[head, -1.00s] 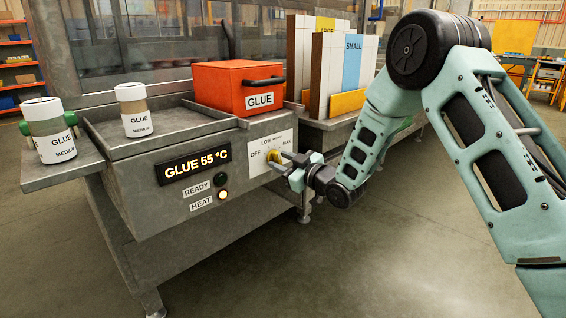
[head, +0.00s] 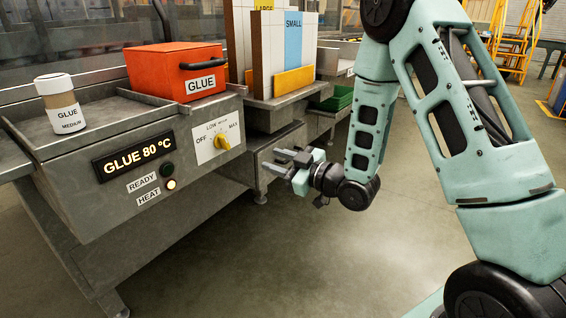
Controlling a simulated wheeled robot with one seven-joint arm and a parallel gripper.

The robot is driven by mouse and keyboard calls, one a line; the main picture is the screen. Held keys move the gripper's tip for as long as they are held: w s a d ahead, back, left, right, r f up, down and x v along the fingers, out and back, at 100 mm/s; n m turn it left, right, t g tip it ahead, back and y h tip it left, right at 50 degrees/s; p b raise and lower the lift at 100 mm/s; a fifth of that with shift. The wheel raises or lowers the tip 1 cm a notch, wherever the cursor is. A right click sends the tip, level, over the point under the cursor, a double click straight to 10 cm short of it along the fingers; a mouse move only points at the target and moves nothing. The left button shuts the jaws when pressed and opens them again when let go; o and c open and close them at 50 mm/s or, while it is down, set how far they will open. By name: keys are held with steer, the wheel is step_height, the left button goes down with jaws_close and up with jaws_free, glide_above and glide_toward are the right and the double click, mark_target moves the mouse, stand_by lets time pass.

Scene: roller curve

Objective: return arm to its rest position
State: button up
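My gripper (head: 277,163) is in the head view, to the right of the glue heater panel. Its two fingers point left and are spread apart with nothing between them. The yellow dial knob (head: 221,142) on the white OFF–LOW–MAX plate is clear of the fingers, to their upper left. My arm comes in from the right side, bent at the elbow, with the gripper held low in front of the bench.
The heater display (head: 134,158) reads GLUE 80 °C, and the lamp by HEAT (head: 171,185) glows. A red glue box (head: 152,70), a glue jar (head: 59,103) and boards (head: 265,50) stand on the bench. The floor in front is open.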

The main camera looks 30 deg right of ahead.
steer(key=shift+v, duration=0.85)
steer(key=shift+a, duration=0.1)
steer(key=s+a+f+m+g+h, duration=0.1)
steer(key=s+a+g+h, duration=0.1)
steer(key=s+a+g, duration=0.3)
steer(key=s+a+f+g+h, duration=0.1)
steer(key=s+a+g+h, duration=0.15)
steer(key=a, duration=0.55)
steer(key=s+a+r+g+h, duration=0.15)
steer(key=s+g, duration=0.25)
steer(key=s, duration=0.8)
steer(key=s+a+r+g+h, duration=0.15)
steer(key=s+g, duration=0.25)
steer(key=s, duration=0.8)
step_height(320, 180, up, 23)
steer(key=m+p, duration=0.1)
steer(key=p, duration=2.2)
steer(key=shift+w+d, duration=0.3)
steer(key=shift+d, duration=0.05)
